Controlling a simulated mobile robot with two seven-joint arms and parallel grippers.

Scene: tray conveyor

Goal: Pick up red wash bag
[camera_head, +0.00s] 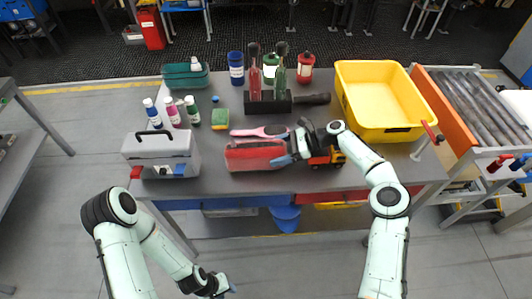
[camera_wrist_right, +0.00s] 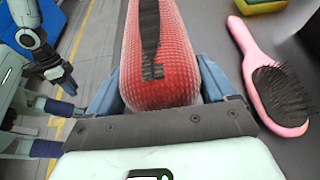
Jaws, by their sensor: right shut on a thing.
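The red wash bag (camera_head: 252,156) lies along the front of the grey table in the head view. In the right wrist view, the wash bag (camera_wrist_right: 165,75) has a mesh-like red surface and a dark strap or zip along its top. My right gripper (camera_head: 287,159) reaches its right end. In the right wrist view, my right gripper's fingers (camera_wrist_right: 160,92) press on both sides of the bag's near end. My left gripper (camera_head: 226,289) hangs low in front of the table, away from the bag; its jaws are too small to read.
A pink hairbrush (camera_head: 258,132) lies right behind the bag. A white toolbox (camera_head: 160,151) stands at left, a black caddy (camera_head: 268,105) behind, and a yellow bin (camera_head: 382,98) at back right.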

